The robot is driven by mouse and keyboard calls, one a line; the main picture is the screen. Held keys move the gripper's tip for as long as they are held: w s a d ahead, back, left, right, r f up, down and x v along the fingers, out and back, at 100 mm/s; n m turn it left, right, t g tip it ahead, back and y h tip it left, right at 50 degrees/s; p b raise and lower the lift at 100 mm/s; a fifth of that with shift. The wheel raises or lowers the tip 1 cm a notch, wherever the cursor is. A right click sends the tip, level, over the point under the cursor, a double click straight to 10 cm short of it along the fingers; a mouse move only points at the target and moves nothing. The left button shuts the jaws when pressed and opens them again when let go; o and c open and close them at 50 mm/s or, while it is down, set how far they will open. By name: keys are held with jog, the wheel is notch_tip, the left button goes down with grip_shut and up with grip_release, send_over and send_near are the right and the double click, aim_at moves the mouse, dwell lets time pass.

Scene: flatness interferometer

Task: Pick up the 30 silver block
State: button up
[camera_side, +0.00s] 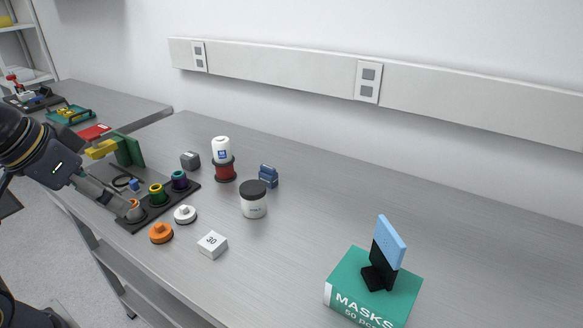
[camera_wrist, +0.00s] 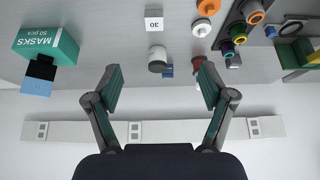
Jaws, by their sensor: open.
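The silver block marked 30 (camera_side: 212,245) is a small box with a white-looking top, standing alone on the grey bench near its front edge. It also shows at the top of the wrist view (camera_wrist: 154,20), beyond my fingertips and slightly left of midway between them. My gripper (camera_wrist: 160,82) is open, its two green-padded fingers wide apart with nothing between them. In the side view my arm comes in from the left, with the gripper well left of the block. The block is fully visible and untouched.
An orange disc (camera_side: 161,233) and white disc (camera_side: 185,214) lie left of the block. A black-lidded jar (camera_side: 254,205) stands behind it. A dark tray (camera_side: 150,213) with coloured rings is further left. A green masks box (camera_side: 345,293) stands right. Bench between block and box is clear.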

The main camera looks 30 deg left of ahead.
dwell(0.3)
notch_tip(320, 180, up, 3)
jog(key=w, duration=0.2)
jog(key=g, duration=0.5)
send_over(212, 240)
notch_tip(212, 240, down, 9)
jog(key=shift+g, duration=0.3)
jog(key=f, duration=1.2)
jog(key=shift+s+d, duration=0.1)
jog(key=shift+d, duration=0.25)
jog(key=shift+a+f, duration=0.2)
jog(key=shift+f, duration=1.25)
jog(key=shift+a+f, duration=0.15)
jog(key=shift+f, duration=1.3)
jog(key=c, duration=1.4)
jog(key=shift+r, duration=0.15)
